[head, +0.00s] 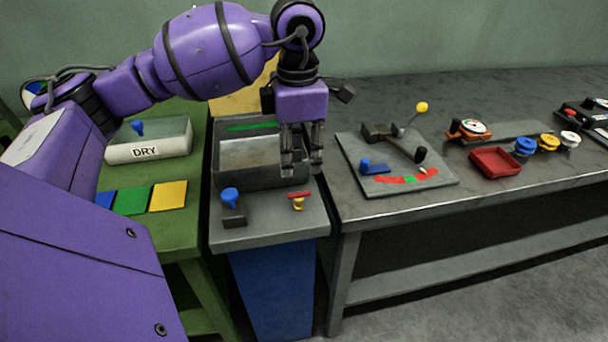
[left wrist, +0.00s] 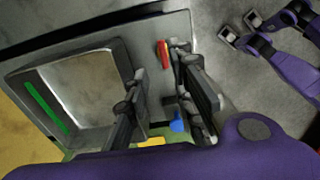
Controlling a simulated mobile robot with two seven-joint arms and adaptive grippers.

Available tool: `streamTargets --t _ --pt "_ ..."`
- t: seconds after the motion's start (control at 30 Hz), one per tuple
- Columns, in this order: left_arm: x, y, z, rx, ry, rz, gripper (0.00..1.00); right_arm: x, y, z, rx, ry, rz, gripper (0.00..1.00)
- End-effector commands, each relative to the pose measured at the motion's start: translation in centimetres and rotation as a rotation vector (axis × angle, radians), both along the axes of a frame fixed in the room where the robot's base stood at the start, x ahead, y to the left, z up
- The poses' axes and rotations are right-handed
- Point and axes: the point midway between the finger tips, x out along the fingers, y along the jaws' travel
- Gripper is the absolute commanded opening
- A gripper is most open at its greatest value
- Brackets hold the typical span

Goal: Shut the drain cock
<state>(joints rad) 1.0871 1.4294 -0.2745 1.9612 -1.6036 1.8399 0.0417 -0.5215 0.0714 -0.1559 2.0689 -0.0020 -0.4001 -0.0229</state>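The drain cock has a red lever (head: 299,195) on a brass-coloured body (head: 298,205), on the front ledge of the grey sink unit (head: 265,232). In the head view the lever lies crosswise, roughly level with the ledge front. The red lever (left wrist: 163,53) also shows in the left wrist view, near one fingertip; I cannot tell whether they touch. My left gripper (head: 301,168) points down just behind and above the cock, fingers apart and empty; it also shows in the left wrist view (left wrist: 160,72). My right gripper (left wrist: 240,27) shows small there, fingers apart.
A blue knob (head: 230,198) stands on the same ledge, left of the cock. The sink basin (head: 223,180) is behind. A green table (head: 188,219) with a DRY box (head: 175,148) is at left. A grey bench (head: 362,215) with a lever plate (head: 372,187) is at right.

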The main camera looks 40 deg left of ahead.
Motion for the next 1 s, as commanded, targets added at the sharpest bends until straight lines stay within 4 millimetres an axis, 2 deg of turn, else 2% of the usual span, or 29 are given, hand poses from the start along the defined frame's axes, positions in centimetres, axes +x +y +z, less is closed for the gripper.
streamTargets --t 0.3,0.43,0.6,0.83,1.0 --pt "-0.2 0.0 -5.0 -0.001 0.005 -0.002 0.23 -0.6 0.0 -0.3 0.000 0.014 -0.001 0.40" --pt "-0.1 -0.1 -6.6 -0.002 0.003 -0.002 0.23 -0.6 0.0 -0.3 0.000 0.014 -0.001 0.40" --pt "-0.1 0.0 -7.4 -0.002 0.003 -0.001 0.23 -0.5 0.0 -0.3 0.000 0.013 -0.001 0.40" --pt "-0.1 -0.1 -7.5 -0.002 0.002 -0.002 0.23 -0.5 0.0 -0.2 0.000 0.011 -0.001 0.40" --pt "-0.1 -0.1 -7.4 -0.002 0.001 -0.002 0.01 -0.3 0.0 -0.2 0.000 0.008 -0.001 0.40"
